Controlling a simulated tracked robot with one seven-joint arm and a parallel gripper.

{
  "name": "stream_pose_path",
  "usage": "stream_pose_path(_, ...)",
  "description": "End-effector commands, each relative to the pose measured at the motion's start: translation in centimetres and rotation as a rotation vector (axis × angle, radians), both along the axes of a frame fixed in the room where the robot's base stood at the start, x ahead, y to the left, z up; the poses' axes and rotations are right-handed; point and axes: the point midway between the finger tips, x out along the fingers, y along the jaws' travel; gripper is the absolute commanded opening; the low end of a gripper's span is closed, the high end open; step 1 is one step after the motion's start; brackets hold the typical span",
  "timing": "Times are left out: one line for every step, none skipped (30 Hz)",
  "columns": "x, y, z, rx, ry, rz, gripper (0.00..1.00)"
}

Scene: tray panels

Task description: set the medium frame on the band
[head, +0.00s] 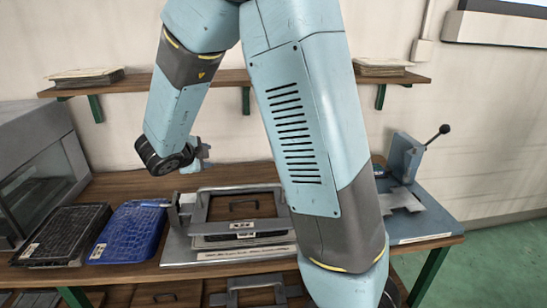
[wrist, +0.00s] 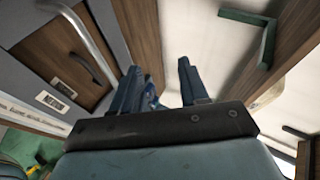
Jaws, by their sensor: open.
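My gripper (wrist: 160,88) is open in the wrist view, with bare space between its fingers. In the head view its end (head: 202,153) shows partly, above the back left of the fixture. A grey rectangular frame (head: 199,207) with a label and a dark handle in its opening sits in the metal fixture in the middle of the bench. It seems to show at the left of the wrist view (wrist: 100,33). A similar frame (head: 258,282) shows lower down at the front. I cannot tell which is the medium one. The band cannot be made out for certain.
A blue tray (head: 128,233) and a black tray (head: 62,234) lie left of the fixture, beside a grey cabinet (head: 30,160). A lever press (head: 405,155) stands at the right. A wall shelf (head: 225,78) runs behind. My arm hides the fixture's right side.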

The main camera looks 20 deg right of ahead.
Motion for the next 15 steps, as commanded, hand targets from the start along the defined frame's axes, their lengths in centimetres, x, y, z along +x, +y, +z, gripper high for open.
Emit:
stream_pose_path(0.5, -0.1, 1.7, 0.021, -0.015, 0.077, 0.44)
stream_pose_path(0.8, -0.1, 2.5, 0.027, -0.019, 0.129, 0.44)
stream_pose_path(1.1, 0.1, 3.7, 0.035, -0.025, 0.200, 0.44)
stream_pose_path(1.3, 0.3, 4.6, 0.037, -0.028, 0.253, 0.44)
stream_pose_path(1.3, 0.4, 5.4, 0.039, -0.032, 0.305, 0.44)
stream_pose_path(1.3, 0.6, 6.6, 0.034, -0.033, 0.377, 0.44)
stream_pose_path(1.1, 0.7, 7.4, 0.031, -0.035, 0.428, 0.44)
stream_pose_path(0.9, 0.8, 8.2, 0.025, -0.035, 0.480, 0.44)
stream_pose_path(0.6, 1.0, 9.3, 0.012, -0.034, 0.549, 0.44)
stream_pose_path(0.2, 1.1, 10.0, 0.002, -0.032, 0.601, 0.44)
stream_pose_path(-0.3, 1.2, 10.7, -0.013, -0.028, 0.652, 0.44)
stream_pose_path(-1.0, 1.3, 11.6, -0.032, -0.022, 0.718, 0.44)
stream_pose_path(-1.6, 1.3, 12.2, -0.049, -0.016, 0.767, 0.44)
stream_pose_path(-2.2, 1.3, 12.8, -0.069, -0.009, 0.816, 0.44)
stream_pose_path(-3.2, 1.3, 13.5, -0.096, 0.004, 0.879, 0.44)
